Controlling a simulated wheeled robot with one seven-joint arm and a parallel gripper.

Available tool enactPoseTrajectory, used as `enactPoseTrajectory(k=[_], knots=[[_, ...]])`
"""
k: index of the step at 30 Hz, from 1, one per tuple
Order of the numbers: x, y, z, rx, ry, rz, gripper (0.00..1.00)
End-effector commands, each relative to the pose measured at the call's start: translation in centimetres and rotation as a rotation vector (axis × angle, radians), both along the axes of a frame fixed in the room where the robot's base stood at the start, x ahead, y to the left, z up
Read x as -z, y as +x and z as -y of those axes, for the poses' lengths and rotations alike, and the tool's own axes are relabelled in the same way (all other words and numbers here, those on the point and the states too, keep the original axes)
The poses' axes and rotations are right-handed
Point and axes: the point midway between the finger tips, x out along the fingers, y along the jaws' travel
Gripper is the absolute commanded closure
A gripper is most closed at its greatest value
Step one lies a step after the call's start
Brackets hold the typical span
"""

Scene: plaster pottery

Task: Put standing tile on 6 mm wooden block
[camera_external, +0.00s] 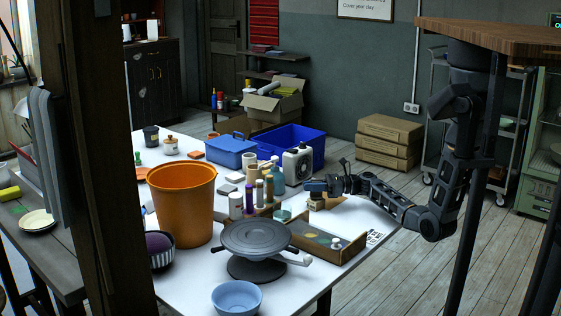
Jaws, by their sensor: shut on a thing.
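My gripper (312,188) is above the right part of the white table, reaching in from the right. It is shut on a small piece, which I take to be the standing tile; the fingers and distance hide its shape. Just below and to the right of it is a low tan, wood-coloured piece (327,203) on the table. It may be the 6 mm wooden block, but it is too small to be sure. I cannot tell whether the held piece touches it.
Bottles and jars (249,198) stand close left of my gripper. A white jerrycan (297,166) and a blue crate (293,145) are behind it. A shallow wooden tray (345,251) and a grey turntable (255,238) are in front. An orange bucket (182,206) stands further left.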

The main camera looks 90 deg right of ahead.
Motion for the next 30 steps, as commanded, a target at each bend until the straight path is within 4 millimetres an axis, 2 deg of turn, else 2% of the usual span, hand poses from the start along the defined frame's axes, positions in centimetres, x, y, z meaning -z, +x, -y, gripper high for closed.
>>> enactPoseTrajectory(k=[12, 13, 20, 30], knots=[[0.59, 0.0, 0.01, 0.0, -0.001, 0.0, 1.0], [0.56, 0.0, 0.01, 0.0, -0.001, 0.0, 0.87], [0.51, -0.02, 0.02, 0.0, -0.001, 0.0, 0.65], [0.18, -0.19, 0.04, 0.001, -0.002, 0.0, 0.63]])
